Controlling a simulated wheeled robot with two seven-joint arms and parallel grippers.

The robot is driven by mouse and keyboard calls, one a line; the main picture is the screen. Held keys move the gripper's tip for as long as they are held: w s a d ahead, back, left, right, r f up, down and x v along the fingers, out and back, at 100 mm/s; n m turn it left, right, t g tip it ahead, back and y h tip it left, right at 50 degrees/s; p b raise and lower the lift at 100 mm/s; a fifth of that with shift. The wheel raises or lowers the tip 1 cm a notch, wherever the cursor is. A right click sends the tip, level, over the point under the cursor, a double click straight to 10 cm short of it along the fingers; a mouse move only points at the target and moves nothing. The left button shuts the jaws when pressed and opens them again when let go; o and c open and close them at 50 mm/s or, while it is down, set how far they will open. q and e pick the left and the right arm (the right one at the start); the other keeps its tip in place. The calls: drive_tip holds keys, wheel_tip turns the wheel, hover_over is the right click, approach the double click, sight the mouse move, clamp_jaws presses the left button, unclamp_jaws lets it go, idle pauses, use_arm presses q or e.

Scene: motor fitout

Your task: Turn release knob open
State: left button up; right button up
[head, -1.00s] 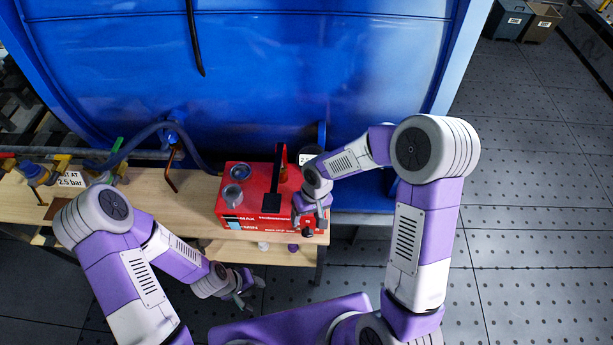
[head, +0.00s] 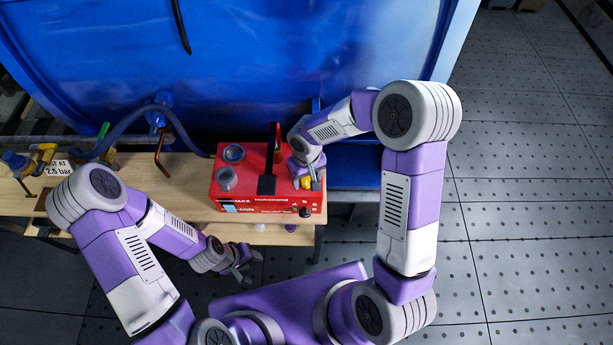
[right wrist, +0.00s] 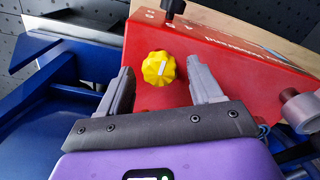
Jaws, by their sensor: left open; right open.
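The yellow ribbed knob (right wrist: 158,68) with a pale pointer line sits on top of the red box (head: 241,207). It also shows in the head view (head: 306,183), partly covered by the gripper. My right gripper (right wrist: 162,70) is open, with one finger on each side of the knob; both fingers look apart from it. In the head view my right gripper (head: 310,181) is above the right end of the box. My left gripper (head: 243,267) is open and empty, low in front of the bench.
A black knob (head: 305,212) is on the box's front face, close to the yellow knob. The big blue tank (head: 300,50) rises behind the wooden bench (head: 187,190).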

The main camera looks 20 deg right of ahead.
drive_tip(key=shift+c, duration=0.2)
drive_tip(key=c, duration=1)
